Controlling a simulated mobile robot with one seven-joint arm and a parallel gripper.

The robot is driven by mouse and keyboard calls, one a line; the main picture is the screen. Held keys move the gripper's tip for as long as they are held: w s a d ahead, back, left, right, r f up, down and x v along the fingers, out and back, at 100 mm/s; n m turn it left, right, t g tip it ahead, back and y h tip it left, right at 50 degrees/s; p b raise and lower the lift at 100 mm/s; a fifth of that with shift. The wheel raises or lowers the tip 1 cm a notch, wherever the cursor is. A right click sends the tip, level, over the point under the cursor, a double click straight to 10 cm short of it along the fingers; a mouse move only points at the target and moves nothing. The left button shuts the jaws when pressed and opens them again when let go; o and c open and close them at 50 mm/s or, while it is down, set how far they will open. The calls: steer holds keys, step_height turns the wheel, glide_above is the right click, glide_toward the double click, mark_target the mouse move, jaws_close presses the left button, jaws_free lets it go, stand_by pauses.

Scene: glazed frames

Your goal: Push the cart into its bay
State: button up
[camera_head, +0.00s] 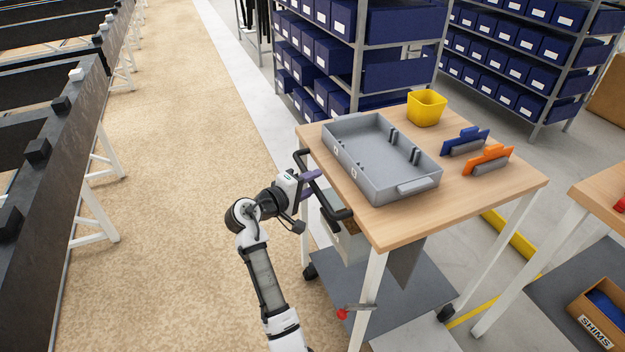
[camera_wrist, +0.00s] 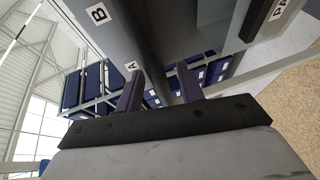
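The cart (camera_head: 470,218) has a wooden top, white legs, a grey lower shelf and dark castors. Its black handle (camera_head: 325,192) sticks out on the left side. My gripper (camera_head: 312,185) is at this handle, its two purple fingers spread apart. In the wrist view, the fingers of my gripper (camera_wrist: 160,80) stand apart, with background showing between them. A dark bar runs up there; whether the fingers touch it, I cannot tell. A grey tray (camera_head: 412,187), a yellow bin (camera_head: 426,108), and a blue (camera_head: 465,140) and an orange-handled tool (camera_head: 487,158) stand on the cart. The bay is not clearly identifiable.
Shelves of blue bins (camera_head: 340,60) stand behind the cart. A second wooden table (camera_head: 600,190) is at the right, with a SHIMS box (camera_head: 600,318) below. Yellow floor tape (camera_head: 515,238) shows between them. Dark beams (camera_head: 50,140) on white trestles line the left; the tan floor between is clear.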

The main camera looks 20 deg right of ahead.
steer(key=shift+w+d+f, duration=0.1)
steer(key=shift+w+d, duration=0.1)
steer(key=shift+d, duration=0.15)
steer(key=shift+c, duration=0.4)
jaws_close()
